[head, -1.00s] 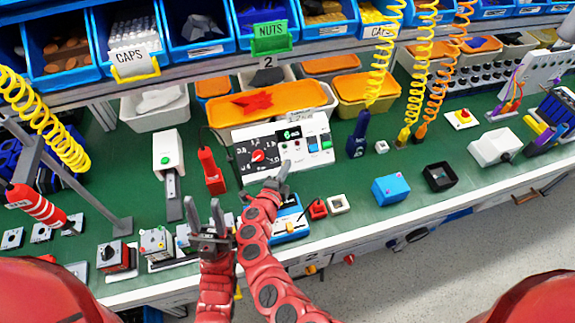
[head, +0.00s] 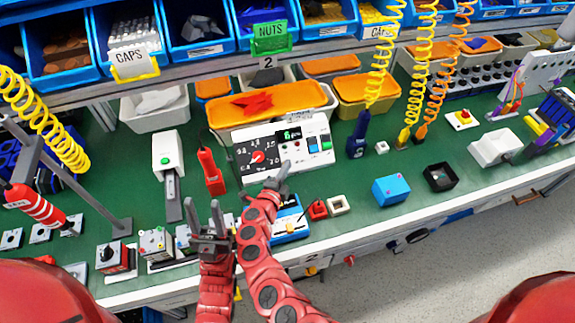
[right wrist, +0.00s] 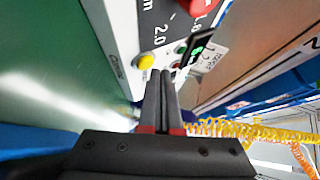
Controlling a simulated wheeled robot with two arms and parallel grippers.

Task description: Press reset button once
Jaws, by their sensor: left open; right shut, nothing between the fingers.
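The white control panel (head: 318,128) stands on the green bench in the head view, with a dial, a green digital display (head: 290,134) and small buttons. I cannot read which one is marked reset. My right gripper (head: 279,177) is shut and empty at the panel's front edge. Its fingertips (right wrist: 160,73) appear just beside the yellow button; contact cannot be told. My left gripper (head: 205,215) is open and empty, left of the right arm.
A blue device (head: 290,222) lies just in front of the panel, by my right arm. A red tool (head: 211,172) stands left of the panel. Orange-lidded bins (head: 330,68) are behind it.

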